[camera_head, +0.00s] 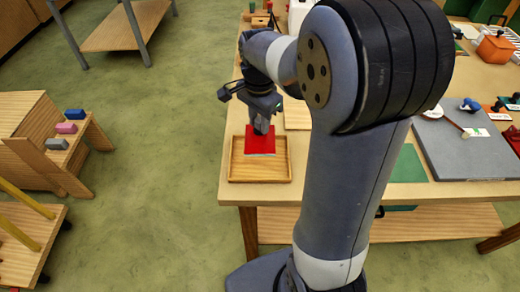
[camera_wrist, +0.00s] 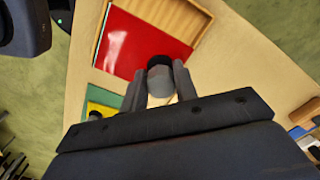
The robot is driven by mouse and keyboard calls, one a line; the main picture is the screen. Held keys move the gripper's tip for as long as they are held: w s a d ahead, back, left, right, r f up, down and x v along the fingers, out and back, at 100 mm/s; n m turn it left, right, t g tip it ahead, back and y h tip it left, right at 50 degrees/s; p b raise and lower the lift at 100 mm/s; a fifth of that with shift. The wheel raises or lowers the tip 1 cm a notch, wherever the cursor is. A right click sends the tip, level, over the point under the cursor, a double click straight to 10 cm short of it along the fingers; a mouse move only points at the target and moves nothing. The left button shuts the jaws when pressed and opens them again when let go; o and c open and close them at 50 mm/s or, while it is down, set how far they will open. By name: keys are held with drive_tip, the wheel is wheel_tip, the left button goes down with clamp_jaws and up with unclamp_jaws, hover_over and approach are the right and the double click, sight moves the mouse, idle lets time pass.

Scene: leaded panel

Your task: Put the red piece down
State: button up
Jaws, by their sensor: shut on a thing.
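The red piece (camera_head: 260,140) is a flat, glossy square sheet at the wooden tray (camera_head: 260,179) on the near left corner of the table. It overlaps the tray in the picture; I cannot tell whether it touches the tray floor. In the wrist view the red piece (camera_wrist: 130,42) lies past my fingertips, with the tray's rim (camera_wrist: 190,14) beside it. My gripper (camera_wrist: 160,84) is shut on a grey, round knob (camera_wrist: 160,78) that stands in front of the red piece. In the head view my gripper (camera_head: 261,124) points down above the red piece.
My arm hides much of the table's middle. A green sheet (camera_head: 408,165) and a grey board (camera_head: 465,145) lie to the right, with an orange container (camera_head: 496,49) behind. A wooden bench (camera_head: 50,140) with coloured blocks stands on the floor at left.

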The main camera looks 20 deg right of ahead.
sight(259, 120)
wheel_tip(259, 120, down, 8)
drive_tip(key=shift+w+r, duration=0.1)
idle(0.4)
drive_tip(key=shift+f, duration=0.2)
drive_tip(key=o, duration=0.9)
wheel_tip(259, 120, up, 12)
drive_tip(key=shift+r, duration=0.15)
